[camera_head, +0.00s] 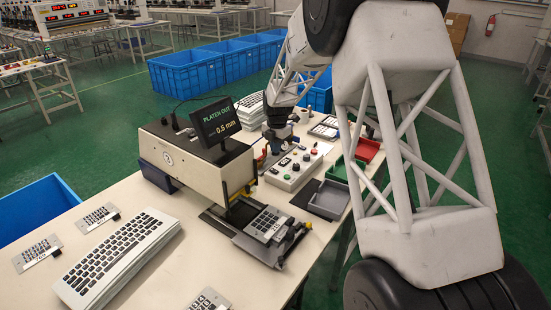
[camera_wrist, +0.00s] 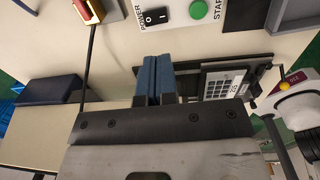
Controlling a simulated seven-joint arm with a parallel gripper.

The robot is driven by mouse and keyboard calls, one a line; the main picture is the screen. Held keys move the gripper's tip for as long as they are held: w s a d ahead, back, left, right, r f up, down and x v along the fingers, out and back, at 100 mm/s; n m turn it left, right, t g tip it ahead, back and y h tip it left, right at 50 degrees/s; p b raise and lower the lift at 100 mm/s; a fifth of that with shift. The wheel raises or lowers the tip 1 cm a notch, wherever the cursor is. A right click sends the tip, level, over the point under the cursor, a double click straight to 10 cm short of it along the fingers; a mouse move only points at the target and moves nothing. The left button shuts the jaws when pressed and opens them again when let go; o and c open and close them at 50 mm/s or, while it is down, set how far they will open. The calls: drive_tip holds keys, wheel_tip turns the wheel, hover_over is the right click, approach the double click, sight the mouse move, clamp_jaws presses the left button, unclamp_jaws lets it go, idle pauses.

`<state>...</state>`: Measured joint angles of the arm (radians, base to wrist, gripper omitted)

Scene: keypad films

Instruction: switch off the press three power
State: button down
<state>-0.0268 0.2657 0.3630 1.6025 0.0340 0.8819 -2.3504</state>
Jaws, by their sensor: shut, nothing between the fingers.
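The power switch (camera_wrist: 156,17) is a black rocker labelled POWER on a pale control box, beside a green START button (camera_wrist: 199,10) in the wrist view. Which side of the rocker is pressed is too small to tell. In the head view the control box (camera_head: 288,182) stands right of the press body (camera_head: 190,165). My gripper's blue fingers (camera_wrist: 155,62) are shut and empty, a little below the switch in the wrist view. In the head view my gripper (camera_head: 274,147) hangs by the box's far left end, its tips partly hidden. No press number is readable.
A display (camera_head: 215,122) reading PLATEN OUT 0.5 mm stands on the press. A keypad plate (camera_head: 265,224) lies on the press bed. Grey (camera_head: 328,200), green and red trays lie right of the box.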

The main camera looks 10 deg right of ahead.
wheel_tip(320, 180, up, 4)
hover_over(272, 170)
drive_tip(key=s+d, duration=0.1)
drive_tip(key=d, duration=0.1)
drive_tip(key=shift+s+a+r, duration=0.2)
drive_tip(key=shift+a, duration=0.05)
drive_tip(key=shift+w+r+t+y, duration=0.15)
drive_tip(key=shift+t+y, duration=0.25)
drive_tip(key=shift+a+f, duration=0.1)
drive_tip(key=shift+f, duration=0.1)
drive_tip(key=f, duration=0.4)
drive_tip(key=w+f, duration=0.1)
drive_tip(key=f, duration=0.4)
drive_tip(key=a+f, duration=0.1)
drive_tip(key=f, duration=0.3)
drive_tip(key=shift+w+f, duration=0.15)
drive_tip(key=shift+f, duration=0.15)
drive_tip(key=shift+a+f, duration=0.1)
drive_tip(key=shift+f, duration=0.1)
idle(0.4)
drive_tip(key=shift+f, duration=0.1)
